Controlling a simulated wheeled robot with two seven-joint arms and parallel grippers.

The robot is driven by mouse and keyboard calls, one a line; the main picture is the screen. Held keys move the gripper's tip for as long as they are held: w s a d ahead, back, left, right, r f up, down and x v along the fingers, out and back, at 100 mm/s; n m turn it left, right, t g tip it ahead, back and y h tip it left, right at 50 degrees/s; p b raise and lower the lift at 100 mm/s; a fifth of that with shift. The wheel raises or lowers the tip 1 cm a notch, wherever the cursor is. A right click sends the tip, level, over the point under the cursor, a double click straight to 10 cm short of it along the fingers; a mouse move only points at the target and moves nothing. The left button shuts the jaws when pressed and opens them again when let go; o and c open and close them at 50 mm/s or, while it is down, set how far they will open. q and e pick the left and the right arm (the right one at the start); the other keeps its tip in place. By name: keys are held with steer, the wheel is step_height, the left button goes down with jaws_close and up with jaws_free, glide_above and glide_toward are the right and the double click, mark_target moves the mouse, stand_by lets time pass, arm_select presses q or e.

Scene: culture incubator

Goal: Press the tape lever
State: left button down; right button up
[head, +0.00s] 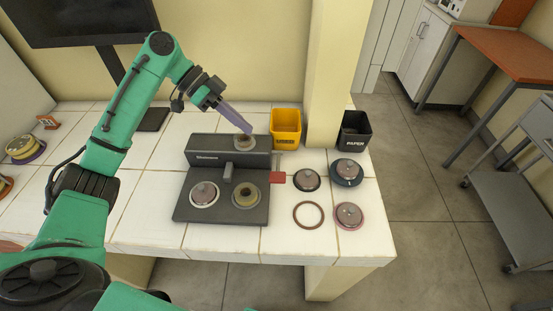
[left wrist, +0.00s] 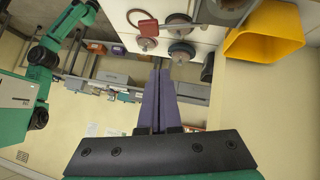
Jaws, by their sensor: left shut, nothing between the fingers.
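The tape machine (head: 180,212) is a dark grey unit with a raised back, standing on the white tiled counter. A red paddle on its right side (head: 276,177) looks like the tape lever; in the left wrist view the red paddle (left wrist: 148,28) sits on a thin rod. A grey upright piece (head: 228,172) stands mid-machine. My left gripper (head: 249,133) has long purple fingers, shut and empty, with tips over the machine's raised back near a small reel (head: 243,142), apart from the red paddle. I cannot tell whether the tips touch. My right gripper is out of view.
A yellow bin (head: 286,125) and a black bin marked PAPER (head: 354,132) stand behind. Several reels, including a dark one (head: 306,180), and a brown ring (head: 308,215) lie right of the machine. Counter left of the machine is mostly clear.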

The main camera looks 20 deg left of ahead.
arm_select(q)
steer(key=s+r, duration=0.1)
steer(key=s, duration=0.2)
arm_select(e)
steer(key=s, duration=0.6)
arm_select(q)
steer(key=p, duration=0.4)
glide_above(282, 175)
steer(key=a, duration=0.3)
steer(key=f, duration=0.6)
steer(key=shift+w+a+f, duration=0.1)
steer(key=shift+w+f, duration=0.1)
steer(key=shift+w, duration=0.15)
steer(key=f, duration=0.2)
steer(key=f+p, duration=0.1)
steer(key=f, duration=0.1)
steer(key=shift+s, duration=0.25)
steer(key=shift+s+f, duration=0.1)
steer(key=shift+f, duration=0.2)
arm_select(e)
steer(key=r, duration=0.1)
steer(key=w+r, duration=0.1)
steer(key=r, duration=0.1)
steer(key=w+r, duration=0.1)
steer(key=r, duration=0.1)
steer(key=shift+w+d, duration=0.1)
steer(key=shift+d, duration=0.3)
